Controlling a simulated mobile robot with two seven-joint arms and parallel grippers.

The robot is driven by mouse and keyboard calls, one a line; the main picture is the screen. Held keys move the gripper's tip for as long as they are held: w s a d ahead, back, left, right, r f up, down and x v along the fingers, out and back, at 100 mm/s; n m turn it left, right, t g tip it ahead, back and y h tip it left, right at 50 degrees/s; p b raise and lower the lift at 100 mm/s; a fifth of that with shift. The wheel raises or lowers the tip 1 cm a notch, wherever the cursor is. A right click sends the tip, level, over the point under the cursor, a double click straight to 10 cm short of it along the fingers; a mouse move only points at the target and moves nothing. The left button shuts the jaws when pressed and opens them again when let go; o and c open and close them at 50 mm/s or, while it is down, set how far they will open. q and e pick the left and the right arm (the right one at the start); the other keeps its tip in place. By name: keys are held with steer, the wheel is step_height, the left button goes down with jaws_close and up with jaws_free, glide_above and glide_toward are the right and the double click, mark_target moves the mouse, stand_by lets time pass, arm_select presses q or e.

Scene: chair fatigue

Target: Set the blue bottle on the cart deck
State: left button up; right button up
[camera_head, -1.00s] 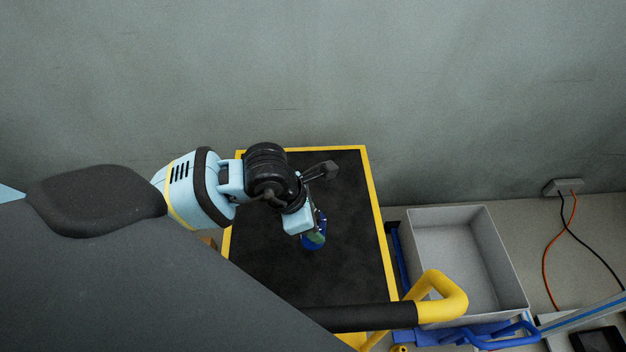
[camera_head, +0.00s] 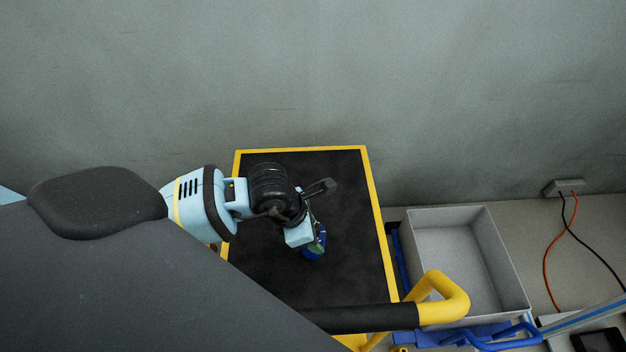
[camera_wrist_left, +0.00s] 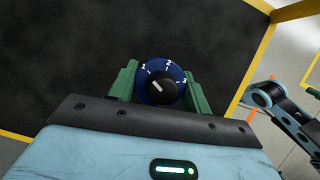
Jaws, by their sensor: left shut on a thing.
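The blue bottle (camera_head: 313,252) shows only in part below my left wrist in the head view. In the left wrist view its round blue top (camera_wrist_left: 160,82) has white marks and a black cap. My left gripper (camera_wrist_left: 160,88) has green fingers, one on each side of the bottle, and is shut on it. The cart deck (camera_head: 345,215) is black with a yellow rim and lies beneath the bottle. I cannot tell whether the bottle's base touches the deck. My right gripper is not in view.
A yellow and black cart handle (camera_head: 443,302) crosses the near side of the deck. A grey bin (camera_head: 455,255) stands to the right of the cart. A grey wall (camera_head: 300,70) rises behind. The deck around the bottle is clear.

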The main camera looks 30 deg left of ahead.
arm_select(q)
steer(key=o, duration=1.3)
steer(key=shift+r, duration=0.1)
steer(key=p+v, duration=0.1)
steer(key=v, duration=1.1)
